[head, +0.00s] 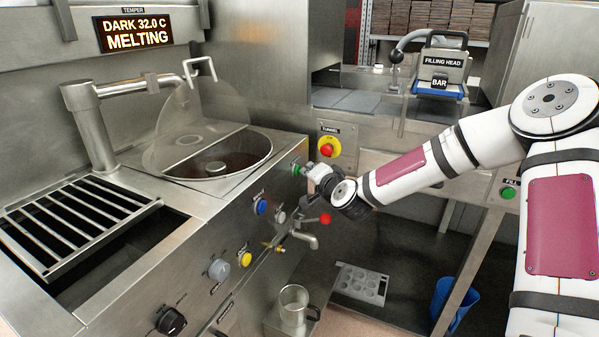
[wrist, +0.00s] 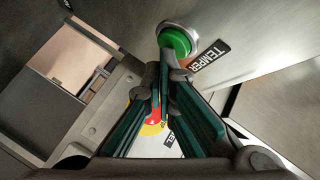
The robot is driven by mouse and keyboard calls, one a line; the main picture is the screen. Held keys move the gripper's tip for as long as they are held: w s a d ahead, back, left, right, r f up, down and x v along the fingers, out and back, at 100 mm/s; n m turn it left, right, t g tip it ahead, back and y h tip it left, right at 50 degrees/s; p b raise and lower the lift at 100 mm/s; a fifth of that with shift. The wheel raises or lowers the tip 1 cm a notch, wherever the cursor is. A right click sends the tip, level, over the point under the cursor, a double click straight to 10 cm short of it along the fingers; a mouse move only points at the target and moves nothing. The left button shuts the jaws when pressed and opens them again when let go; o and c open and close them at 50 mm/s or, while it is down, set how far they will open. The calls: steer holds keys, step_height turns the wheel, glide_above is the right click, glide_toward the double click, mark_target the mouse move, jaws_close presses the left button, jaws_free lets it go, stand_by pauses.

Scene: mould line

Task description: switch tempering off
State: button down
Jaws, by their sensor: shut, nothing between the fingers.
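The green TEMPER button (head: 296,170) is on the steel front panel of the tempering machine. In the wrist view the green button (wrist: 176,41) sits in a silver ring beside its TEMPER label (wrist: 209,57). My gripper (head: 308,172) is shut and empty, with its fingertips right at the button. In the wrist view the tips of my gripper (wrist: 164,72) overlap the button's lower edge; I cannot tell whether they touch it. The TEMPER display (head: 136,29) is lit and reads DARK 32.0 C, MELTING.
A blue button (head: 261,207), a yellow button (head: 244,259) and a red-handled tap (head: 322,220) share the panel. A red-on-yellow TUNNEL button (head: 327,148) is close behind my gripper. A round bowl (head: 262,150) with a clear lid is above. A metal jug (head: 293,305) stands below.

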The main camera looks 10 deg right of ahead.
steer(key=shift+s+d, duration=0.15)
steer(key=shift+s+d+p, duration=0.45)
steer(key=shift+s+d, duration=0.45)
steer(key=shift+d, duration=0.3)
steer(key=shift+s+d+p, duration=0.4)
steer(key=shift+s+d, duration=0.45)
steer(key=shift+d, duration=0.35)
